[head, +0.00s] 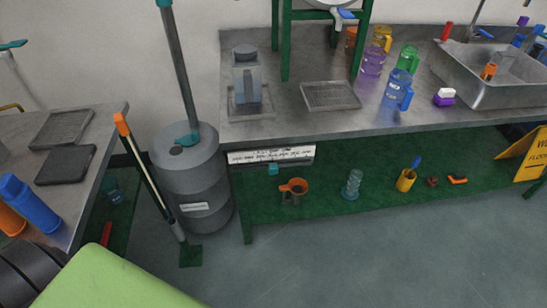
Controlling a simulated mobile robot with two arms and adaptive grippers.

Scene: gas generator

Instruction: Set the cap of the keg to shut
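A grey ribbed keg (168,188) stands upright on the floor between the two counters. A white label (195,207) is on its side. Its top shows a small dark round spot (177,150), which may be an opening or the cap; I cannot tell which. A teal piece (187,139) sits beside it, at the foot of a tall grey pole (178,75) rising from the keg's top. Whether the cap is open or shut is too small to tell. Neither of my grippers is in view.
A broom-like tool (148,176) with an orange tip leans just in front of the keg. The left counter (95,165) and the right steel counter (290,130) flank it. Mugs and a sink (490,90) are at right. Floor at front right is clear.

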